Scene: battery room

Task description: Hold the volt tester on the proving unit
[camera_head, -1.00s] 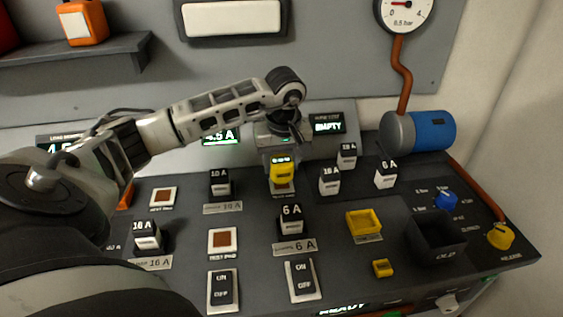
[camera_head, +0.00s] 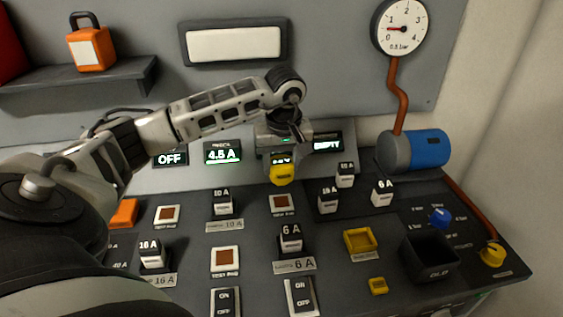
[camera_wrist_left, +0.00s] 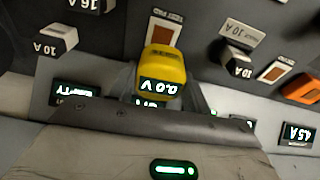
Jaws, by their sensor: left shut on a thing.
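The yellow volt tester (camera_head: 281,175) hangs from my left gripper (camera_head: 281,157), which is shut on it. In the left wrist view the tester (camera_wrist_left: 163,68) shows a lit display reading 0.0 V. It appears held above the back test pad (camera_head: 283,204), a copper square in a white frame, with a gap between them in the head view. An orange block (camera_head: 123,213) at the panel's left, partly behind my arm, may be the proving unit; I cannot read a label. My right gripper is out of view.
Several fuse blocks, such as the front 6 A one (camera_head: 291,239), stand on the panel. A second test pad (camera_head: 225,260), a yellow tray (camera_head: 360,241) and a dark bin (camera_head: 429,257) lie nearer. Displays (camera_head: 222,152) line the back.

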